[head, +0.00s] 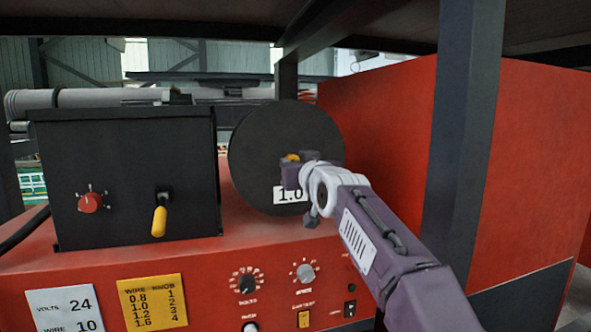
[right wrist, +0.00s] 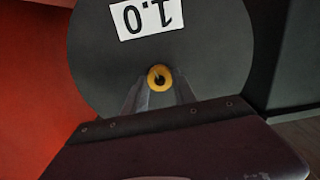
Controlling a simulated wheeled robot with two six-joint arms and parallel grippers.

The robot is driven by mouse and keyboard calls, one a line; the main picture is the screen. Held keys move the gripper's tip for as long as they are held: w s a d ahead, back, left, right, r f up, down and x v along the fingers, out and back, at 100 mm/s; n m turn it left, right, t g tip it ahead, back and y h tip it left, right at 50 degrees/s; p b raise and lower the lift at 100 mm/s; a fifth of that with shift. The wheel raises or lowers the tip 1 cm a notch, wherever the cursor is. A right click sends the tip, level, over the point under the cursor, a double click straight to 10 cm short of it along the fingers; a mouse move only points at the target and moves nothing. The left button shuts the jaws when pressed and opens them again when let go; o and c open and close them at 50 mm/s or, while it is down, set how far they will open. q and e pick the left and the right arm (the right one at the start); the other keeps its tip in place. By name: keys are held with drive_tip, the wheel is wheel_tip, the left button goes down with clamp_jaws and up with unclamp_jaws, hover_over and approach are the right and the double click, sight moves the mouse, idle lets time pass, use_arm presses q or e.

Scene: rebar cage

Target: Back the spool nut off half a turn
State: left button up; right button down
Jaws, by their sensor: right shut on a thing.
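The black wire spool (head: 258,140) stands upright on the red machine, with a white "1.0" label (head: 287,195) on its lower face. The yellow spool nut (head: 292,157) sits at the spool's centre. My right gripper (head: 293,172) is at the spool's centre and shut on the nut. In the right wrist view the nut (right wrist: 160,78) shows as a yellow ring with a dark middle between the two grey fingertips (right wrist: 160,92). The spool (right wrist: 105,65) fills the background there, its label upside down. My left gripper is not in view.
A black box (head: 125,180) with a red knob (head: 89,203) and a yellow-handled lever (head: 159,220) stands left of the spool. A dark post (head: 467,130) rises close to the right of my right arm. Dials and switches line the red front panel (head: 200,275) below.

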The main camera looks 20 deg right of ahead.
drive_tip(key=shift+r+n+b, duration=0.1)
drive_tip(key=shift+n+b, duration=0.2)
drive_tip(key=shift+n, duration=0.9)
drive_tip(key=shift+n, duration=0.3)
drive_tip(key=c, duration=1.4)
unclamp_jaws()
drive_tip(key=o, duration=0.4)
drive_tip(key=s+b, duration=0.4)
drive_tip(key=s, duration=0.5)
drive_tip(key=shift+d+b, duration=0.1)
drive_tip(key=shift+b, duration=0.25)
